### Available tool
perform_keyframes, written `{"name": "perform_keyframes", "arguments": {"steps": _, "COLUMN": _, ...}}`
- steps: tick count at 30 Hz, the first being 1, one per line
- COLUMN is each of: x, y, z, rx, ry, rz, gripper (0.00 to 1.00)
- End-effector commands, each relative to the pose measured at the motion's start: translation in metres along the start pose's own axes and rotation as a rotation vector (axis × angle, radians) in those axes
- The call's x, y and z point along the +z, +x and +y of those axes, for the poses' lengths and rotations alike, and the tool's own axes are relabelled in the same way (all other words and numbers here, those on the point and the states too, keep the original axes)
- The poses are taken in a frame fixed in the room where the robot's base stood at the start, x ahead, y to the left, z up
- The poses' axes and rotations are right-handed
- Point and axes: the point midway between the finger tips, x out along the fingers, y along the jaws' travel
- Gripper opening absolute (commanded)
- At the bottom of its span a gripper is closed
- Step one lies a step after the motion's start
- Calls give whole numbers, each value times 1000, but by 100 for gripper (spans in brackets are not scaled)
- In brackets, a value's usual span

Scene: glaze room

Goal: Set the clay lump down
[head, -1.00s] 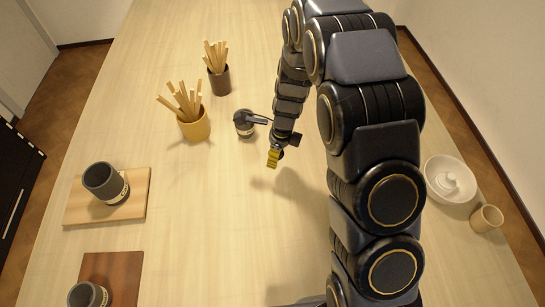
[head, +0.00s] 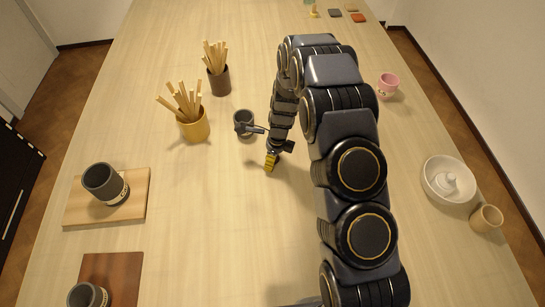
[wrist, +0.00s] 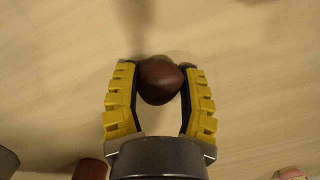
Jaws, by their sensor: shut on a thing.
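The clay lump (wrist: 160,82) is a reddish-brown rounded piece, seen in the wrist view between the yellow-padded fingers of my gripper (wrist: 160,90). The fingers are shut on it near their tips. In the head view my gripper (head: 271,163) is low over the middle of the pale wooden table (head: 230,230). The lump cannot be made out there. I cannot tell whether its underside touches the table.
A dark cup (head: 244,130) stands just left of my wrist. A yellow pot (head: 194,127) and a brown pot (head: 219,82) hold sticks. A dark mug (head: 105,190) stands on a board at left. A white bowl (head: 436,190) stands at right. The table front of my gripper is clear.

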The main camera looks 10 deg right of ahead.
Motion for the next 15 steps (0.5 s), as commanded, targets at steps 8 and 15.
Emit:
{"name": "perform_keyframes", "arguments": {"steps": 8, "x": 0, "y": 2, "z": 0, "rx": 0, "ry": 0, "rz": 0, "gripper": 68}}
{"name": "perform_keyframes", "arguments": {"steps": 15, "x": 0, "y": 1, "z": 0, "rx": 0, "ry": 0, "rz": 0, "gripper": 68}}
